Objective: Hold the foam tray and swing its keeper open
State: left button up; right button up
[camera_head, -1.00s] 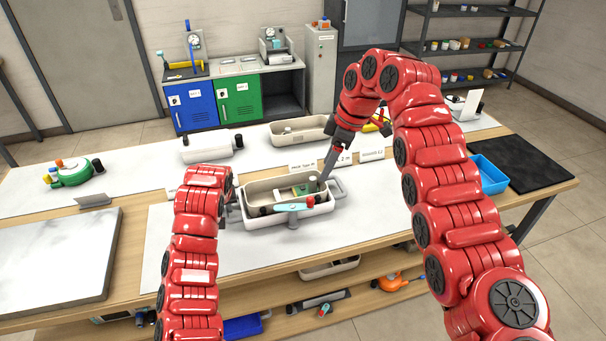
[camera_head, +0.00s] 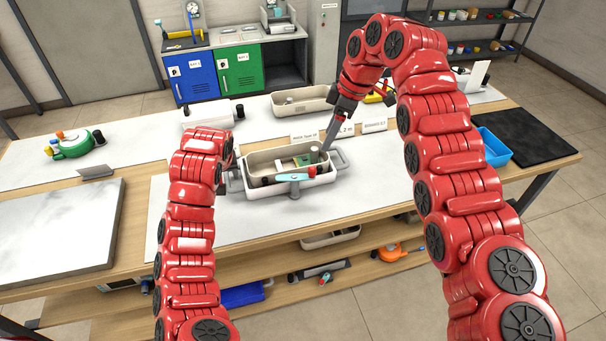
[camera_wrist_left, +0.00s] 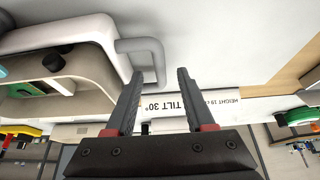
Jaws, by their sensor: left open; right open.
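The foam tray (camera_head: 262,188) is a beige-lined white tub on the near worktop, with a grey loop handle at each end. Inside are a green block and a grey-green cylinder. My left gripper (camera_wrist_left: 160,74) is open at the tray's left end. In the left wrist view the grey handle (camera_wrist_left: 158,62) shows between its fingertips; whether they touch is unclear. In the head view my left arm hides most of this gripper. My right gripper (camera_head: 327,146) is open by its sensor, above the tray's right end.
Another beige tray (camera_head: 300,100) stands behind, near small label cards (camera_head: 375,125). A blue bin (camera_head: 492,148) and a black mat (camera_head: 530,140) are at the right. A marble slab (camera_head: 60,225) lies at the left. The worktop right of the tray is clear.

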pick_arm(q)
jog(key=v, duration=0.6)
jog(key=shift+r, duration=0.25)
jog(key=shift+s+d+r, duration=0.15)
jog(key=shift+s+r, duration=0.1)
jog(key=shift+v, duration=1.1)
